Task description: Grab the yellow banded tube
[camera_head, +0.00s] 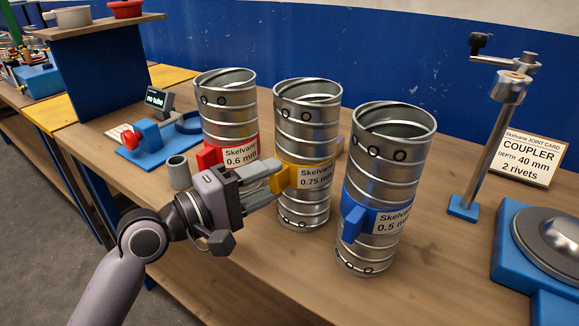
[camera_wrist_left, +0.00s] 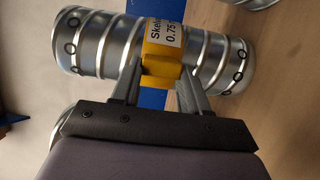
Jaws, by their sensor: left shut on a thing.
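The yellow banded tube (camera_head: 303,117) is a ribbed metal duct standing upright on the table, between the red and blue banded tubes. Its label reads Skelvane 0.75 mm. My left gripper (camera_head: 273,183) reaches it from the left in the head view and is shut on its yellow band tab. In the left wrist view the tube (camera_wrist_left: 100,45) lies across the picture, and the gripper's fingers (camera_wrist_left: 160,85) sit on either side of the yellow tab (camera_wrist_left: 160,70). My right gripper is not in view.
The red banded tube (camera_head: 225,100) marked 0.6 mm stands just behind my left gripper. The blue banded tube (camera_head: 385,180) marked 0.5 mm stands close on the right. A small grey cup (camera_head: 179,172), a blue fixture (camera_head: 150,142), a post stand (camera_head: 485,150) and a coupler card (camera_head: 527,157) are around.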

